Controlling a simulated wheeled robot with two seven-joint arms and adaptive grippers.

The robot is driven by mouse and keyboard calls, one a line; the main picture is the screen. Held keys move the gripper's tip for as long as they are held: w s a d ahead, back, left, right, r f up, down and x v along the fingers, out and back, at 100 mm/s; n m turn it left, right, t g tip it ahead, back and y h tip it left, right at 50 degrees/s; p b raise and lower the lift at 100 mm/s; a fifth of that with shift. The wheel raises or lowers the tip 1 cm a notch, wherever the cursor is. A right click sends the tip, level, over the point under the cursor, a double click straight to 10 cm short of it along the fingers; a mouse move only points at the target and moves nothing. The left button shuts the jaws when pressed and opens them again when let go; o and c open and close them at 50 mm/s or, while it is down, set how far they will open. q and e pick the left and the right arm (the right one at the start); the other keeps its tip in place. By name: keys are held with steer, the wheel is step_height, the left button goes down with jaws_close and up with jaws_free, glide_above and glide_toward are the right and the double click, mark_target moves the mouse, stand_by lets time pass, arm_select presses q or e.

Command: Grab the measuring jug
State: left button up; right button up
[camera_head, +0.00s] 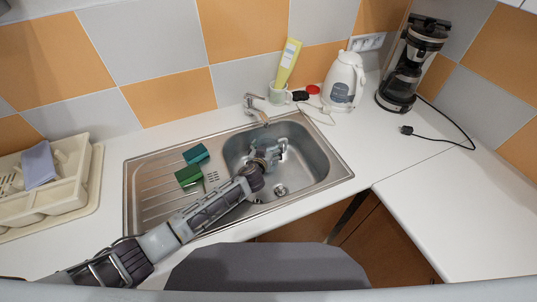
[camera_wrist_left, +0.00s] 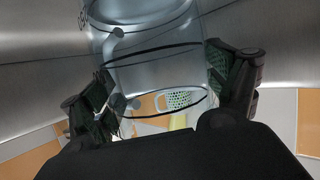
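The measuring jug (camera_head: 272,152) is clear and glassy, and stands in the sink basin, partly hidden by my left gripper (camera_head: 265,160). In the left wrist view the jug (camera_wrist_left: 155,70) fills the space between the two fingers of my left gripper (camera_wrist_left: 165,85), with its handle towards the left finger. The fingers are spread wide, one on each side of the jug. The right finger is very close to the jug's wall; I cannot tell whether either finger touches it. My right gripper is not in view.
The steel sink (camera_head: 333,172) has raised rims around the jug. Two sponges (camera_head: 190,175) lie on its drainboard. A dish rack (camera_head: 70,190) is at left. A kettle (camera_head: 344,82) and coffee maker (camera_head: 400,90) stand at the back right. The right counter (camera_head: 460,210) is clear.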

arm_select(q)
steer(key=c, duration=0.6)
steer(key=shift+r, duration=0.2)
steer(key=shift+r, duration=0.35)
steer(key=shift+s+r, duration=0.1)
steer(key=s+a+b, duration=0.1)
steer(key=s+a, duration=0.1)
steer(key=s, duration=0.5)
steer(key=r, duration=1.4)
steer(key=shift+s, duration=0.25)
